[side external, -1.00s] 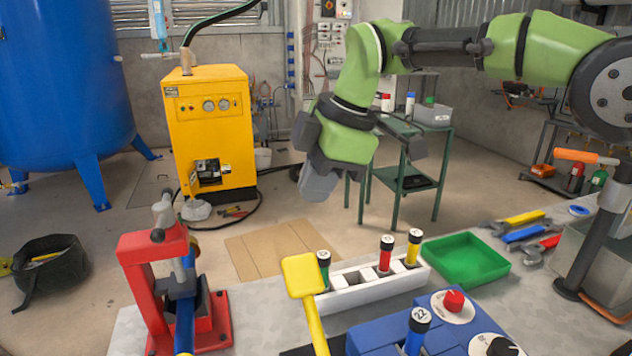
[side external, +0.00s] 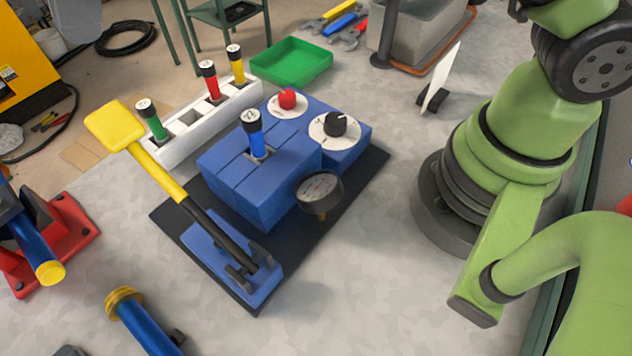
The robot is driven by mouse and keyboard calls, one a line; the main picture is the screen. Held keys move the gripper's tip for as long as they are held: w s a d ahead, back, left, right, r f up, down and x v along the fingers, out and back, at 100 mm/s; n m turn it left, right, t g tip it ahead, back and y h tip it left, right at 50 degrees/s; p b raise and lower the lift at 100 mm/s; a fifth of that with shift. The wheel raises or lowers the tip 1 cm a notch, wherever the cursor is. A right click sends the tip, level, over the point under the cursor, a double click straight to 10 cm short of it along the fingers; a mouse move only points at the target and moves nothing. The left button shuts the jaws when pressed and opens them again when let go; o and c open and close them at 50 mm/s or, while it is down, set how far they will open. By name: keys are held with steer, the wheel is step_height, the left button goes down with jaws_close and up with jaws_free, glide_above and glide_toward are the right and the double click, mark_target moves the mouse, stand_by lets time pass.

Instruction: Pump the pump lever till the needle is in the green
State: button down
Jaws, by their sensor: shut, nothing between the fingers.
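The pump lever (side external: 164,178) has a broad yellow paddle grip and a dark lower bar. It slants from a blue pivot bracket (side external: 262,283) up and to the left, with the grip raised clear of the bench. The pump's blue block (side external: 230,190) sits on a black mat (side external: 345,188). Green parts of my arm fill the right side; my gripper's fingers are not in view.
A white rack (side external: 203,128) holds green, red and yellow numbered plugs behind the lever. A blue plug (side external: 253,132), red knob (side external: 287,97) and black knob (side external: 335,122) top the block. A green tray (side external: 291,63) is behind.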

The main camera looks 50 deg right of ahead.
steer(key=s+r, duration=0.8)
steer(key=s, duration=0.2)
steer(key=shift+s+r, duration=0.15)
steer(key=shift+s, duration=0.1)
glide_toward(111, 123)
step_height(111, 123, down, 2)
steer(key=a, duration=0.2)
steer(key=f, duration=0.3)
steer(key=shift+w+f, duration=0.2)
steer(key=shift+w, duration=0.15)
steer(key=shift+w+f, duration=0.25)
steer(key=shift+f, duration=0.1)
